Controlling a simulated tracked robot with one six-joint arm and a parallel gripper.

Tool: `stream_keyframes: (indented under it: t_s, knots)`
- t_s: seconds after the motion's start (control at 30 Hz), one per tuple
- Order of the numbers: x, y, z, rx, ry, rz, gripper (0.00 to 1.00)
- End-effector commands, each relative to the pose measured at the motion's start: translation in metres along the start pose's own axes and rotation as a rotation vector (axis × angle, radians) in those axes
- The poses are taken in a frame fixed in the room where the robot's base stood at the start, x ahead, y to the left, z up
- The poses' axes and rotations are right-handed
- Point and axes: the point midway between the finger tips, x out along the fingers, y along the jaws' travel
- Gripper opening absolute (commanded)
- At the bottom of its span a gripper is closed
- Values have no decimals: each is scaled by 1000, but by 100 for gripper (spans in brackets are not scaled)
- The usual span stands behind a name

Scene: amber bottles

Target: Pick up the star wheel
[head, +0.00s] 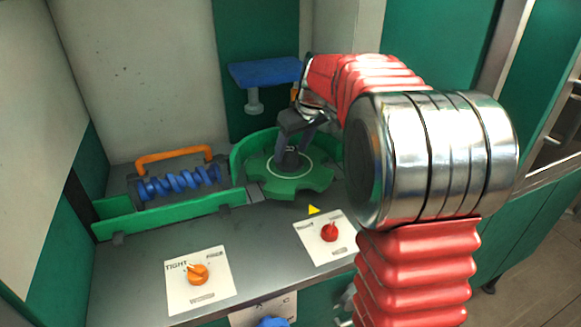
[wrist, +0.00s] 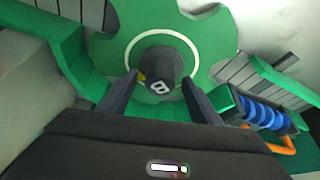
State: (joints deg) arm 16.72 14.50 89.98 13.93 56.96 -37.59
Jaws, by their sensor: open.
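The star wheel (head: 312,180) is a flat green disc with scalloped edges and a pale ring, lying at the back of the grey worktop. It also shows in the wrist view (wrist: 215,60), with a dark hub (wrist: 158,69) marked with a white character at its centre. My gripper (head: 290,163) is over the middle of the wheel, pointing down. In the wrist view my gripper (wrist: 160,90) is open, with one finger on each side of the hub. I cannot tell whether the fingers touch it. My arm hides the wheel's right side in the head view.
A green curved guard (head: 257,146) stands behind the wheel. A blue screw (head: 180,182) with an orange handle (head: 175,155) lies to the left, behind a green rail (head: 165,212). Panels with an orange knob (head: 197,274) and a red knob (head: 329,232) are in front. A blue plate (head: 264,72) is above.

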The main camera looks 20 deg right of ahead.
Motion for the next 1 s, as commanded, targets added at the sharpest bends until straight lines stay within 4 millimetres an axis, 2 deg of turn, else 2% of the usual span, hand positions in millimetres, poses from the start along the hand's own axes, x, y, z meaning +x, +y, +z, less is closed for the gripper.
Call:
stream_keyframes:
  t_s: [0.57,1.0]
  knots:
    - [4,-1,0,-1,1,0,58]
    - [4,-1,0,-1,1,0,28]
